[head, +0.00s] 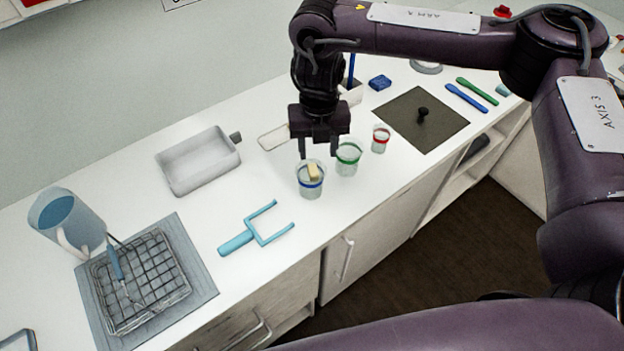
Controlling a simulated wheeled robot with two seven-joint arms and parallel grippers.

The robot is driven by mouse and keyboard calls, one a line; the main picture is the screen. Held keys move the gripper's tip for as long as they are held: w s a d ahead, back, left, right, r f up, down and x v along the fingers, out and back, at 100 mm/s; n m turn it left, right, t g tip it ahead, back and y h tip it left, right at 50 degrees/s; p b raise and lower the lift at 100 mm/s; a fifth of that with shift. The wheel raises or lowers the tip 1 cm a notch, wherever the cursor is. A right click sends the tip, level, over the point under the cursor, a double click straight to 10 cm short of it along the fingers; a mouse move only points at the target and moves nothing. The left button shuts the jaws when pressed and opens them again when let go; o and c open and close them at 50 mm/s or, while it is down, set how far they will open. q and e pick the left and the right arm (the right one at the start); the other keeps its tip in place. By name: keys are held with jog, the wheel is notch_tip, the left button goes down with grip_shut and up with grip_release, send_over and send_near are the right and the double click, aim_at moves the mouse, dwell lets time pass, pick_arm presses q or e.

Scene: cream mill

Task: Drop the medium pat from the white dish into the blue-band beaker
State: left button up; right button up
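The blue-band beaker (311,188) stands upright on the white counter. A pale yellow pat (313,172) shows at its mouth, seen through or above the clear wall; I cannot tell if it touches the bottom. My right gripper (318,154) is above the beaker, pointing down, with its fingers apart and the pat a little below them. The white dish (198,163) lies to the left and looks empty. My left gripper is out of view.
A green-band beaker (348,160) and a red-band beaker (380,139) stand close to the right. A light blue fork-shaped tool (256,232) lies in front. A wire rack (140,282) and blue jug (68,220) are at left. A dark plate (421,135) with a knob lies at right.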

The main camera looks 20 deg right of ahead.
notch_tip(320, 180, up, 8)
dwell(0.7)
jog(key=shift+f, duration=0.15)
